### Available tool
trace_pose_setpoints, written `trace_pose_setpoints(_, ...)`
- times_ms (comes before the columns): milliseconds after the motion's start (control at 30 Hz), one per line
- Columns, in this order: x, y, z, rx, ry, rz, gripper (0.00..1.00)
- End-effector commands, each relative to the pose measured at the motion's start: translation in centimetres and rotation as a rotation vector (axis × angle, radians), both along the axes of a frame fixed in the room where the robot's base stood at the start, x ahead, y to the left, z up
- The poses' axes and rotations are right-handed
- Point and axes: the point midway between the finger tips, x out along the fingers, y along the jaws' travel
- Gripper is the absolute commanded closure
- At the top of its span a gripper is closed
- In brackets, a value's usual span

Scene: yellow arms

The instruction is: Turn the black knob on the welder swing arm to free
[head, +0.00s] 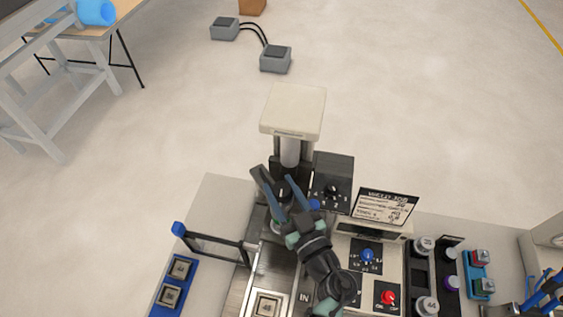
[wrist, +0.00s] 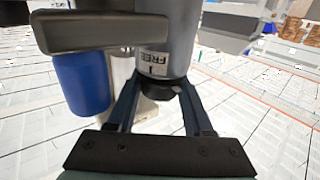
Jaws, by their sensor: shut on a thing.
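The black knob (head: 284,188) is a short round knob with a white mark on top, at the welder below the cream-topped head (head: 293,108). My gripper (head: 276,182) reaches up from below, one finger on each side of the knob, and is shut on it. In the wrist view the knob (wrist: 160,88) shows dark between the two fingers of my gripper (wrist: 158,82), at the end of a grey cylinder. A white label (wrist: 154,60) reading FREE, with a line mark, sits on the cylinder just above the knob. The contact at the fingertips is partly hidden.
A black box with a numbered dial (head: 332,188) stands close right of my gripper. The panel has a blue knob (head: 367,254) and a red knob (head: 388,297). A sign (head: 385,207) stands behind it. A blue cylinder (wrist: 82,82) shows in the wrist view.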

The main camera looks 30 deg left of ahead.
Motion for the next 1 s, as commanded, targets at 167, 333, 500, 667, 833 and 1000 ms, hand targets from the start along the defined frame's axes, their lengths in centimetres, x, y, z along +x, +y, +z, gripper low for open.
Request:
trace_pose_setpoints(167, 0.0, 0.0, -0.1, -0.002, 0.0, 0.003, 1.0)
trace_pose_setpoints(333, 0.0, 0.0, -0.1, -0.003, -0.001, 0.002, 1.0)
trace_pose_setpoints(500, 0.0, 0.0, 0.0, -0.002, -0.001, 0.002, 0.27)
trace_pose_setpoints(667, 0.0, 0.0, 0.0, -0.002, -0.001, 0.002, 0.19)
trace_pose_setpoints(833, 0.0, -0.1, 0.0, -0.002, -0.001, 0.002, 0.19)
trace_pose_setpoints(1000, -0.6, -1.1, -0.2, -0.003, -0.001, 0.0, 0.19)
